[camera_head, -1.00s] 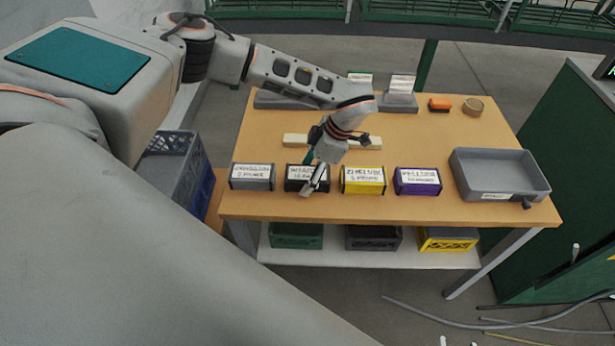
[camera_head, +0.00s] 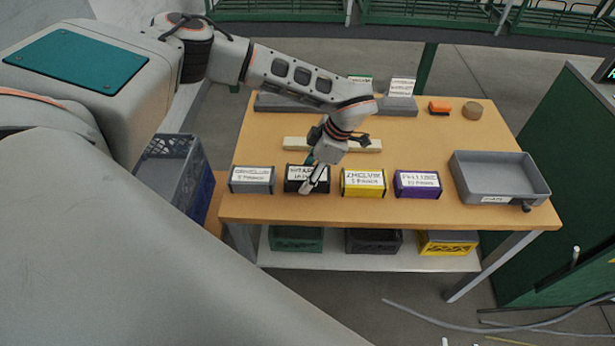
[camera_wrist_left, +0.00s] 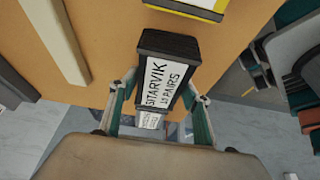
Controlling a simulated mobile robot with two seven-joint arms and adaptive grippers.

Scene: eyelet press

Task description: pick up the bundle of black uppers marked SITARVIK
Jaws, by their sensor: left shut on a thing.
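The bundle of black uppers (camera_head: 294,186) has a white label and sits at the table's front edge, second from the left in a row of bundles. In the left wrist view the black bundle (camera_wrist_left: 168,46) shows its label reading SITARVIK, 15 PAIRS. My left gripper (camera_head: 311,187) reaches down over it from above, and part of the label is covered. In the left wrist view the left gripper (camera_wrist_left: 160,100) has one finger on each side of the bundle, shut on it. My right gripper is not in view.
A grey bundle (camera_head: 251,180) stands left of the black one, yellow (camera_head: 364,183) and purple (camera_head: 417,184) bundles right of it. A pale bar (camera_head: 364,146) lies behind. A grey tray (camera_head: 458,168) stands at the right. Crates are on the lower shelf.

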